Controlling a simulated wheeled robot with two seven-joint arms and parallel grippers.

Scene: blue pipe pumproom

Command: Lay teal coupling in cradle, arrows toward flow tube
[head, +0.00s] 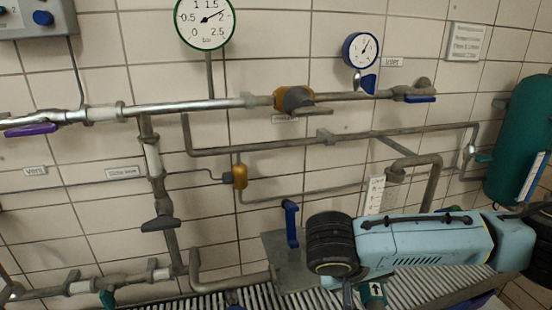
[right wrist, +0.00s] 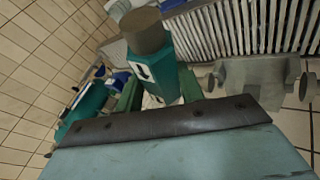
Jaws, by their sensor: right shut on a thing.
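My right gripper (right wrist: 160,92) is shut on the teal coupling (right wrist: 160,72), with a finger on either side of it in the right wrist view. The coupling has a round grey end (right wrist: 143,30) and a white label with a dark arrow mark. A grey metal plate with an upright blue handle (head: 290,222) stands left of my arm. I cannot clearly make out the cradle or flow tube. My left gripper is out of view.
A slatted metal grating (head: 240,296) runs along the bottom. Grey pipes with valves and gauges line the tiled wall. A white scale strip (head: 374,195) hangs behind my arm. A large teal tank (head: 517,135) stands at the right. A grey fitting (right wrist: 255,80) lies right of the coupling.

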